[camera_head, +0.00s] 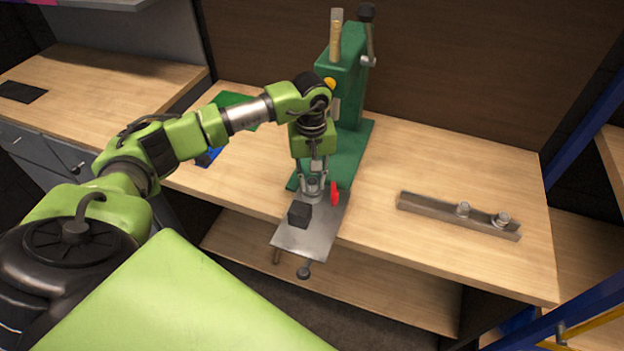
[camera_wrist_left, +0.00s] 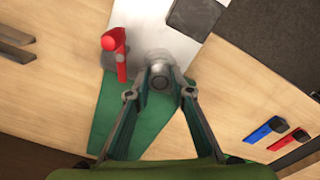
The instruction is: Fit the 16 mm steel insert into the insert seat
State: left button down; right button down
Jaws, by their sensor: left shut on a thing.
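My left gripper (camera_head: 314,190) points down over the far part of a steel plate (camera_head: 310,238) in front of the green press. In the left wrist view its fingers (camera_wrist_left: 160,88) are shut on a small round steel insert (camera_wrist_left: 159,74), seen end-on. A dark block (camera_head: 299,214) sits on the plate just in front of the gripper, and a red handle (camera_head: 335,195) stands close on its right. The insert seat cannot be made out. I cannot tell whether the held insert touches the plate. My right gripper is not in view.
The green press (camera_head: 342,80) rises behind the gripper. A steel rail (camera_head: 430,208) with two round steel pieces (camera_head: 463,209) lies to the right on the wooden bench (camera_head: 480,170). Blue and red tools (camera_wrist_left: 265,130) show in the left wrist view.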

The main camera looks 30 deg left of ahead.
pick_arm(q)
jog(key=shift+f+b, duration=0.25)
jog(key=shift+b, duration=0.15)
dwell(0.4)
jog(key=c, duration=1.7)
grip_release()
jog(key=shift+r, duration=0.15)
notch_tip(320, 180, up, 12)
jog(key=shift+s, duration=0.1)
